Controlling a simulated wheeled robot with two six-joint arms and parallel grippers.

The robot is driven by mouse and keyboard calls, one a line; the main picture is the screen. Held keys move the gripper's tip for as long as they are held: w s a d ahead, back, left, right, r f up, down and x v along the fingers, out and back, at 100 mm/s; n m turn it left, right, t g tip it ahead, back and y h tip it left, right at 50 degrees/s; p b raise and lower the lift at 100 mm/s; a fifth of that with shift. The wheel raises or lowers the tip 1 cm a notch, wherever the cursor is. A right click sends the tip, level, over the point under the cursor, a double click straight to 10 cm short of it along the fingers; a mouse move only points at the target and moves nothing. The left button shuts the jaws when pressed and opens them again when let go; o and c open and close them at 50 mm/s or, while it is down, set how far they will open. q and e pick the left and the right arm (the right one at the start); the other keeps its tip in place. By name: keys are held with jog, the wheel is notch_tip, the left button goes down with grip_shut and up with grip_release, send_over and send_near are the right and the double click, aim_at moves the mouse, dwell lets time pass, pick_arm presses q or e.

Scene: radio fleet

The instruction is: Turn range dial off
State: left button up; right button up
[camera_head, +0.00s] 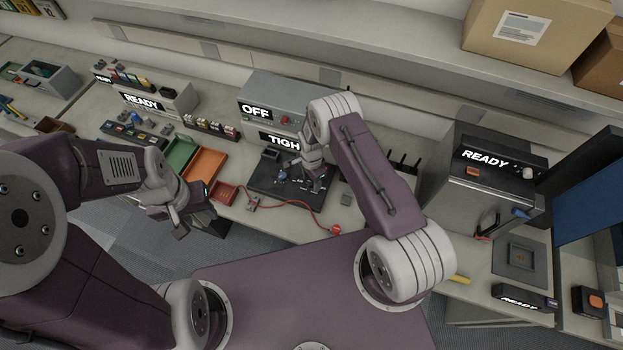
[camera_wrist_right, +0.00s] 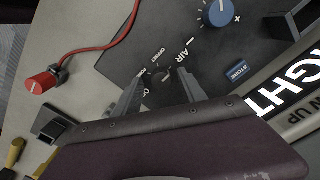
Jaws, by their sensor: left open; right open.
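My right gripper (camera_head: 315,180) is open over the black test panel (camera_head: 262,182) in the head view. In the right wrist view its two fingers (camera_wrist_right: 160,84) stand on either side of a small dark dial (camera_wrist_right: 163,73). Labels reading OFFSET and AIR are near this dial; other lettering is partly hidden by the fingers, so I cannot read its setting. I cannot tell whether the fingers touch it. A blue knob (camera_wrist_right: 217,13) with plus and minus marks is beside it. My left gripper (camera_head: 190,212) is open and empty in front of the coloured trays.
A grey box (camera_head: 287,98) with an OFF display stands behind the panel, above a display partly reading TIGH. A red lead (camera_head: 297,206) runs along the front. Green (camera_head: 181,153) and orange (camera_head: 205,165) trays are left. A black READY unit (camera_head: 485,180) stands right.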

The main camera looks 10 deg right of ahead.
jog(key=shift+w+a, duration=0.1)
grip_shut()
jog(key=shift+f, duration=0.1)
